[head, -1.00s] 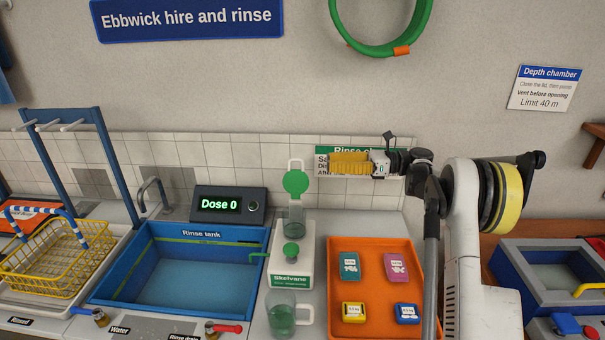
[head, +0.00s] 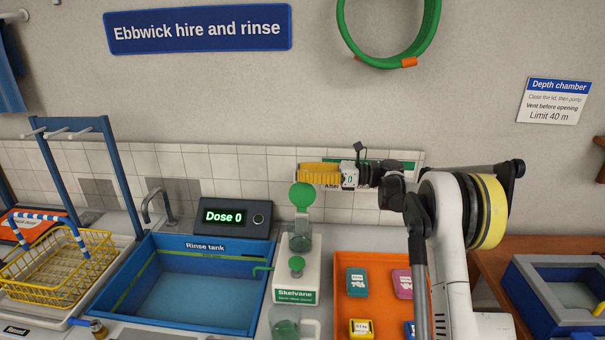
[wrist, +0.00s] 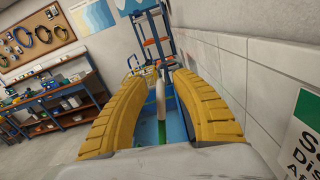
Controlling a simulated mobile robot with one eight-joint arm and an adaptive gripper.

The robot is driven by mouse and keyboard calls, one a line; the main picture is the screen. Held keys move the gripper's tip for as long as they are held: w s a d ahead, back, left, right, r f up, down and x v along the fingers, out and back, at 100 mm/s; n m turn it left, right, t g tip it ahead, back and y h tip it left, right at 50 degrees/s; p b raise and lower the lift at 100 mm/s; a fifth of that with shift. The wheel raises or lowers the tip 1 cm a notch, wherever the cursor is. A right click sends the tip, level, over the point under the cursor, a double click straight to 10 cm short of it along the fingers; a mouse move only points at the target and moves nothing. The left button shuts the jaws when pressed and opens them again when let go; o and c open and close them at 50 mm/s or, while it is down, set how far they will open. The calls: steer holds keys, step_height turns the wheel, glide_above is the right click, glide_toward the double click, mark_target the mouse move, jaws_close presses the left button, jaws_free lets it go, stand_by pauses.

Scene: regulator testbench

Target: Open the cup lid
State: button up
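The cup lid (head: 303,195) is a green disc standing upright above a clear cup (head: 300,236) on the white Skelvane dispenser (head: 296,278). My gripper (head: 302,173), with ribbed yellow fingers, points left at the lid's top and covers the lid's white loop in the head view. In the wrist view the fingers (wrist: 156,82) are apart, with the white loop (wrist: 160,80) upright between them. The green lid (wrist: 162,131) shows edge-on below it. I cannot tell whether a finger touches the loop.
A tiled wall (wrist: 235,70) runs close along the right in the wrist view. The blue rinse tank (head: 200,247) is left of the dispenser. A second cup (head: 285,328) stands in front. An orange tray (head: 384,290) with small blocks lies right, under my arm.

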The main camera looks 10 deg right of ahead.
jaws_close()
steer(key=s+n, duration=0.1)
steer(key=s, duration=0.1)
steer(key=s+a+n, duration=0.1)
steer(key=s, duration=0.1)
steer(key=shift+s+a+r+n+p, duration=0.1)
steer(key=shift+a+r+n+p, duration=0.05)
steer(key=shift+n+p, duration=0.25)
jaws_free()
steer(key=v, duration=1.2)
